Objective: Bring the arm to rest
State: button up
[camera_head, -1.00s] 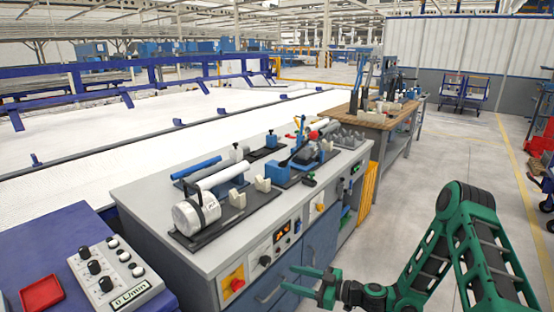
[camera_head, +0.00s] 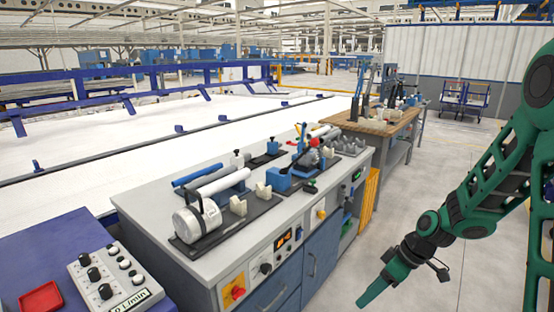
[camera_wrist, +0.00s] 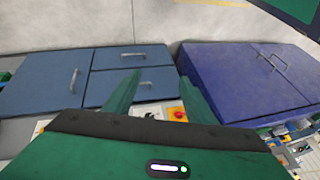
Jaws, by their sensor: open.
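My green gripper (camera_head: 372,292) is at the lower right of the head view, to the right of the grey bench and apart from it. It points down and to the left over the floor. In the wrist view its two green fingers (camera_wrist: 157,98) stand apart with nothing between them, so it is open and empty. Behind them show blue drawer fronts (camera_wrist: 120,75). On the bench, blue and white pipes (camera_head: 220,182) lie on supports, well away from the gripper.
The grey bench (camera_head: 150,200) with its blue cabinet front stands left of my arm. A blue cabinet with a control box (camera_head: 112,280) is at the lower left. A wooden-topped table (camera_head: 375,125) stands farther back. Grey floor (camera_head: 400,210) around the gripper is clear.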

jog(key=s+d+r+m+h, duration=0.4)
jog(key=s+d+r+m, duration=0.3)
jog(key=s+d+r, duration=0.45)
jog(key=s+d+r+m, duration=0.2)
jog(key=s+m, duration=0.2)
jog(key=s, duration=0.3)
jog(key=s+d+r+m+g+h, duration=0.1)
jog(key=s+d+r+m, duration=0.1)
jog(key=s, duration=0.5)
jog(key=r+m, duration=0.1)
jog(key=m, duration=0.1)
jog(key=shift+s+m, duration=0.3)
jog(key=shift+w, duration=0.15)
jog(key=shift+w+f, duration=0.15)
jog(key=shift+w, duration=0.35)
